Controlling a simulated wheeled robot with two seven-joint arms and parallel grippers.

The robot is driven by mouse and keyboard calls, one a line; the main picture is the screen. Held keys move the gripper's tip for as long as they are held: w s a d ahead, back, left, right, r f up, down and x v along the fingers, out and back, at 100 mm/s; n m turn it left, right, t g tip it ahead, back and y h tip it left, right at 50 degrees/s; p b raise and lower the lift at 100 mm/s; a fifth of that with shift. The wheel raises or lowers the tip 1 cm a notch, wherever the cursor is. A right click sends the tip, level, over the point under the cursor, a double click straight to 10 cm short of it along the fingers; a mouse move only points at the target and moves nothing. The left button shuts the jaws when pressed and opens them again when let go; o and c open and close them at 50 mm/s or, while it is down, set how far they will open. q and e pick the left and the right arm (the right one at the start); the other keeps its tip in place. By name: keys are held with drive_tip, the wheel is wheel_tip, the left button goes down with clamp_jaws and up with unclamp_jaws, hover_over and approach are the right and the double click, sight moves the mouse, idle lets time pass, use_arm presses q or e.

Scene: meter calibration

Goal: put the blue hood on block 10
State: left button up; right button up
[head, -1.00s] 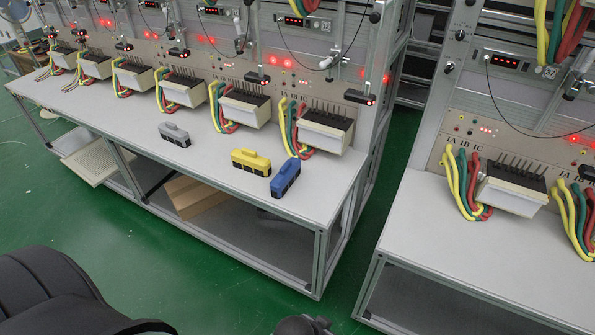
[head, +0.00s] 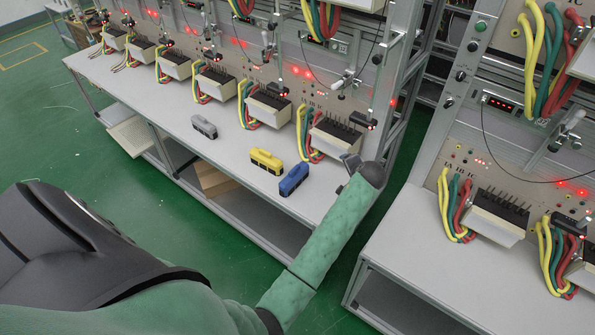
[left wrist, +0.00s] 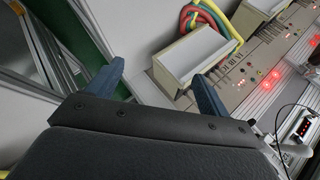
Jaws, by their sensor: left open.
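The blue hood (head: 293,180) lies on the bench top, next to the yellow hood, in the head view. Terminal blocks with black pins and pale bases stand in a row along the panel; I cannot read a number 10 on any. The nearest block on this bench (head: 335,136) is just behind my left gripper (head: 348,162), which is partly hidden by my wrist. In the left wrist view my left gripper (left wrist: 158,86) is open and empty, its two blue-grey fingers apart, with a pale block base (left wrist: 192,55) beyond them. My right gripper is not in view.
A yellow hood (head: 266,161) and a grey hood (head: 204,127) lie left of the blue one. Yellow, green and red cables (head: 306,135) loop beside the blocks. A second bench (head: 405,235) stands at the right, across a gap.

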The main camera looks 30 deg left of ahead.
sight(296, 171)
use_arm(q)
drive_tip(key=shift+s+a+f+m+g+y+p, duration=0.6)
drive_tip(key=shift+s+a+f+m+g+y, duration=0.6)
drive_tip(key=shift+a+m, duration=1.35)
drive_tip(key=shift+s+a+f+m+g+y+p, duration=0.7)
drive_tip(key=shift+a+m+y, duration=1)
drive_tip(key=shift+a, duration=1.4)
drive_tip(key=shift+s+a+f+m+g+y+p, duration=0.55)
drive_tip(key=shift+s+a+f+m+g+y, duration=0.5)
drive_tip(key=shift+a+m, duration=1.6)
drive_tip(key=shift+a, duration=0.2)
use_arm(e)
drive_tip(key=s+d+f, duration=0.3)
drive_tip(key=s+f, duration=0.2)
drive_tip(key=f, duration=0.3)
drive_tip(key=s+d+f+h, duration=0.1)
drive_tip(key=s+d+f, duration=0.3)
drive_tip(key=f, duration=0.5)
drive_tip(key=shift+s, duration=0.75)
use_arm(q)
drive_tip(key=c, duration=1.1)
drive_tip(key=shift+c, duration=1.1)
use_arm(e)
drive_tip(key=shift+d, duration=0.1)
use_arm(q)
drive_tip(key=shift+n, duration=0.3)
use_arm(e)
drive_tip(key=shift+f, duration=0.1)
